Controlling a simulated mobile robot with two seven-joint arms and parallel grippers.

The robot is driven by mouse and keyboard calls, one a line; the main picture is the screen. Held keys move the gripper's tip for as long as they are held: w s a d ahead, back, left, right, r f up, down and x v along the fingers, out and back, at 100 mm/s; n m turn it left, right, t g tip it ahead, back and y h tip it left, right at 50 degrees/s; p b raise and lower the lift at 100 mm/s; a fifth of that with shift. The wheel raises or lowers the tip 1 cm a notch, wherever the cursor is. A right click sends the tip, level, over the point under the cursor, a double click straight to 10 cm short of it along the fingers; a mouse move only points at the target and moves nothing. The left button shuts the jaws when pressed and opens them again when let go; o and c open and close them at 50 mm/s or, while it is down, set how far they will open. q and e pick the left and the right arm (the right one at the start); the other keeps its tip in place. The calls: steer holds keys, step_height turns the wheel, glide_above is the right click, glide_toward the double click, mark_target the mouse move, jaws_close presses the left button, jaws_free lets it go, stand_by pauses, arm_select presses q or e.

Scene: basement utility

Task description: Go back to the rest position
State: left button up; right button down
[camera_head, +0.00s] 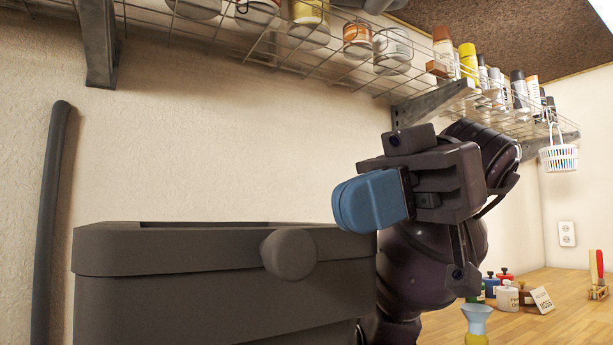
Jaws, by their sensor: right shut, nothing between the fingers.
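My right gripper (345,205) is in the middle of the head view, with its blue fingers pointing left. The fingers are shut and hold nothing. My right arm is folded up behind it, raised above the wooden worktop (545,325) and below the wire shelf (370,70). My left gripper is not in view.
A large dark grey box-like body (180,255) with a round knob fills the lower left, close to my right arm. Bottles and cans line the shelf. Small pots (507,297), a card (542,300) and a yellow-blue funnel-shaped item (476,322) stand on the worktop at right.

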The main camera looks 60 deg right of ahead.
steer(key=v, duration=0.7)
steer(key=shift+s+d+p, duration=0.25)
steer(key=shift+d+p, duration=0.05)
steer(key=shift+p, duration=0.05)
steer(key=shift+r, duration=0.15)
